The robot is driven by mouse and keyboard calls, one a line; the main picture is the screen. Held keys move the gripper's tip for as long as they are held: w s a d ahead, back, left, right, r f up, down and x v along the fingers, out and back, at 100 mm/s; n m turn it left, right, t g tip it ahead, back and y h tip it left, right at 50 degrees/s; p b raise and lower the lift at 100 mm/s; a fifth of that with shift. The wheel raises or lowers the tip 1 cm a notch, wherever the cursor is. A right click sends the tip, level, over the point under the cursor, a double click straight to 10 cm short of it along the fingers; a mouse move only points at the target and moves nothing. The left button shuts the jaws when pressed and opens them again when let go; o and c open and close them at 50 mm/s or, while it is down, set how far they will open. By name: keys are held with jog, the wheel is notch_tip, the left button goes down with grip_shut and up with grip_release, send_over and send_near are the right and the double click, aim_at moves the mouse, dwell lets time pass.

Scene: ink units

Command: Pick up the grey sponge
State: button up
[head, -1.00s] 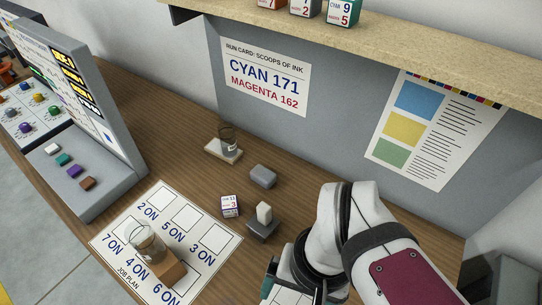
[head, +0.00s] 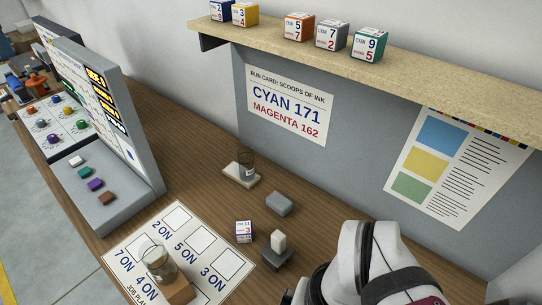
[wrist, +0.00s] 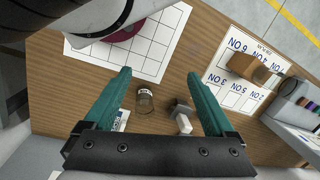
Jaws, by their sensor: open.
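Two grey blocks could be the sponge; I cannot tell which. One, plain with rounded edges (head: 279,204), lies alone on the wooden table in the head view. The other, a darker grey block (head: 276,259), lies nearer the front with a pale upright block (head: 278,240) on it. A dark grey block (wrist: 181,104) with a pale block (wrist: 184,125) also shows in the wrist view. My gripper (wrist: 158,73) is open there, its teal fingers apart with nothing held; that pair lies below, near the right finger. The fingers are out of the head view.
A numbered cube (head: 243,232) stands left of the dark block. A jar (head: 247,165) stands on a pale slab behind. The job plan sheet (head: 140,235) holds a wooden block (head: 179,291) and beaker (head: 158,263). Another jar (wrist: 145,103) is between my fingers' lines. A shelf (head: 430,80) overhangs.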

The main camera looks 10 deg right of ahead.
jog(key=shift+o, duration=0.7)
jog(key=w+f+m+t+y, duration=0.35)
jog(key=w+m+y, duration=0.65)
jog(key=w, duration=1.1)
jog(key=m+t+h, duration=0.3)
jog(key=m+t, duration=0.3)
jog(key=m, duration=0.5)
send_near(281, 201)
jog(key=x, duration=1.1)
jog(key=shift+d, duration=0.1)
jog(key=c, duration=1.5)
